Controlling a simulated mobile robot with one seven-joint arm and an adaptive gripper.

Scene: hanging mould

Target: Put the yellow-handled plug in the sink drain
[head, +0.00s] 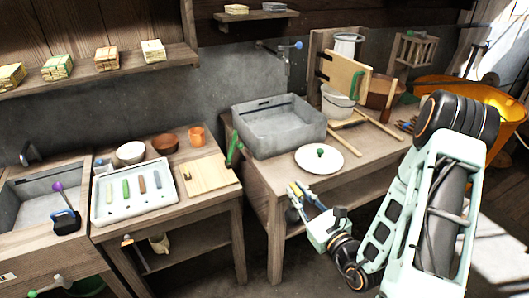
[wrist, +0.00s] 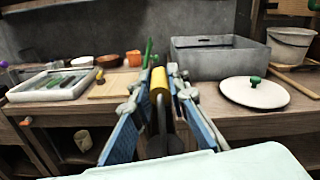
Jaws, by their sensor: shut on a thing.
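My gripper (head: 299,196) is in front of the middle table's left end, above the floor. In the wrist view, my gripper (wrist: 156,100) has its blue-padded fingers on either side of a yellow handle (wrist: 159,80), with a dark plug part (wrist: 165,142) below it. The yellow handle also shows small in the head view (head: 297,189). A grey sink (head: 30,202) is at the far left, well away from my gripper. A purple-handled dark item (head: 65,215) is at its right side. The sink's drain cannot be made out.
The left table holds a white tray (head: 102,207), bowls and a wooden board (head: 208,178). A green-handled tool (head: 235,149) is at the middle table's left edge. That table holds a grey basin (head: 280,140) and a white lid (head: 335,163). Open air lies before the tables.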

